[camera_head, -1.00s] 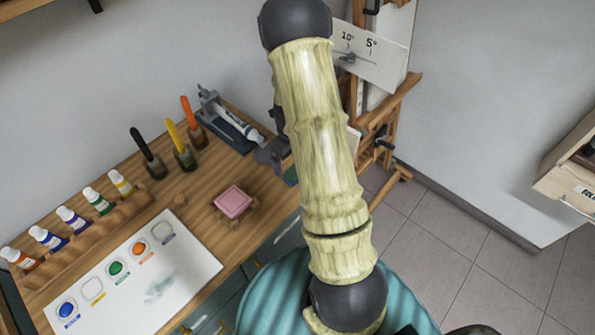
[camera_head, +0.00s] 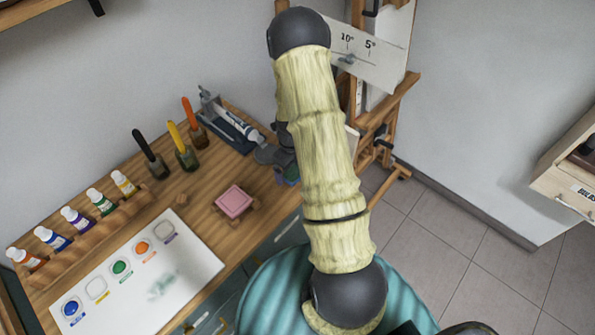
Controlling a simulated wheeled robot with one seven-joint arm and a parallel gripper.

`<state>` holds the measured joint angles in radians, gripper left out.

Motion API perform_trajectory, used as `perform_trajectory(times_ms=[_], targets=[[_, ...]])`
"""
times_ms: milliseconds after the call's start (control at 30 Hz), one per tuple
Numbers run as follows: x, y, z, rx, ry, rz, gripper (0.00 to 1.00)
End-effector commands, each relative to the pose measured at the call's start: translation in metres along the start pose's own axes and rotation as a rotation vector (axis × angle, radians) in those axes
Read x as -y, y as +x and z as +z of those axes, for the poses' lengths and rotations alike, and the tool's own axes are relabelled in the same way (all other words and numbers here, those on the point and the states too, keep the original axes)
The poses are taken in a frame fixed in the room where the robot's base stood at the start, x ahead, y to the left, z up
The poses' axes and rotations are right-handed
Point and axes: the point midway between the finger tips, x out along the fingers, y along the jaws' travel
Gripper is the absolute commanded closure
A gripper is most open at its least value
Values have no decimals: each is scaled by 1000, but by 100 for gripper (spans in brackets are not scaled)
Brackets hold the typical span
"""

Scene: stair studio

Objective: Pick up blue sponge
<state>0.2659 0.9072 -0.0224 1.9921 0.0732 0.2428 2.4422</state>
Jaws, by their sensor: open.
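I cannot make out a blue sponge for certain. A small blue-green patch (camera_head: 291,174) shows at the right edge of the desk, beside my arm and just below my gripper. It may be the sponge, but it is mostly hidden. My gripper (camera_head: 274,157) is dark grey and partly hidden behind my pale arm link. It is open over the desk's right end, close to the patch. I cannot tell whether they touch. A pink square block (camera_head: 233,201) sits on a small wooden stand, left of and nearer than my gripper.
The wooden desk (camera_head: 207,212) holds a paint bottle rack (camera_head: 80,245), a white sheet with colour wells (camera_head: 190,269), brushes in jars (camera_head: 186,157) and a tube-squeezing device (camera_head: 232,128). A wooden easel (camera_head: 392,105) stands behind my arm. A teal round seat (camera_head: 262,300) is in front.

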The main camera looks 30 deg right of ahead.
Motion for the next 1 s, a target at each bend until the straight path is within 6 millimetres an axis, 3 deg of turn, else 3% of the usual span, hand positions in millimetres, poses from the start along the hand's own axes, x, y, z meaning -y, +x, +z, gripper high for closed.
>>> perform_trajectory(times_ms=[67,300,767,1000], targets=[[0,0,0,0,0,0,6],[0,0,0,0,1,0,53],[0,-4,0,1,0,-1,59],[0,-28,1,4,0,-2,59]])
